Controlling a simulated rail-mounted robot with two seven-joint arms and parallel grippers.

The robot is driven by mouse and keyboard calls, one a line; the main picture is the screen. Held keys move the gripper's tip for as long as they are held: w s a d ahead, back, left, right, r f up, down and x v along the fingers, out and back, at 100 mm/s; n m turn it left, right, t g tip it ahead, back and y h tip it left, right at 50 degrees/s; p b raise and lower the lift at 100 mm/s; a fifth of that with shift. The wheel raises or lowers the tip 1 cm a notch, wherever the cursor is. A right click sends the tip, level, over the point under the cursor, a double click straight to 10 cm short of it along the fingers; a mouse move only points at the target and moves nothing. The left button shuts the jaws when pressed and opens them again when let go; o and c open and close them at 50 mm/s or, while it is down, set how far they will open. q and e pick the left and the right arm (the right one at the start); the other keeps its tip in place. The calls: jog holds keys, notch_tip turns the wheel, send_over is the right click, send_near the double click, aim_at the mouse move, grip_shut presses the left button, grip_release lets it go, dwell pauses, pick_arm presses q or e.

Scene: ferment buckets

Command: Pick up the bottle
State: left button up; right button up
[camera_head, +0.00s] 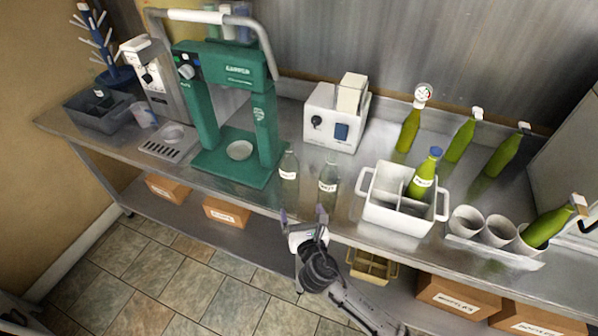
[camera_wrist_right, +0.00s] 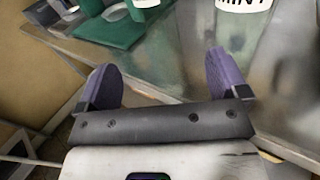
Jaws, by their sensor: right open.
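Two clear bottles with white labels stand upright near the front edge of the steel counter: a left one (camera_head: 289,180) and a right one (camera_head: 328,184). My right gripper (camera_head: 304,214) is open and empty at the counter's front edge, just in front of these bottles and apart from them. In the right wrist view its purple fingers (camera_wrist_right: 166,80) are spread wide with nothing between them. A clear bottle with a label ending in "INT" (camera_wrist_right: 243,5) is cut off at the top there, beyond the right finger; I cannot tell which bottle it is. My left gripper is not in view.
A green press (camera_head: 205,125) stands left of the bottles, a white machine (camera_head: 335,130) behind. A white divided crate (camera_head: 395,212) with a green bottle (camera_head: 424,175) stands to the right. Several other green bottles (camera_head: 460,138) and a cup tray (camera_head: 490,250) are farther right.

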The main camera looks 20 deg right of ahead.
aim_at(292, 184)
jog(key=shift+n, duration=0.4)
jog(key=shift+w+d+f, duration=0.1)
jog(key=shift+w+d, duration=0.25)
jog(key=shift+w, duration=2)
jog(key=shift+w+d+r, duration=0.1)
jog(key=shift+w+d, duration=0.3)
jog(key=shift+w, duration=1.95)
jog(key=shift+w+d+f, duration=0.1)
jog(key=shift+w+d, duration=0.25)
jog(key=shift+w, duration=2)
jog(key=shift+c, duration=0.2)
jog(key=c, duration=1.1)
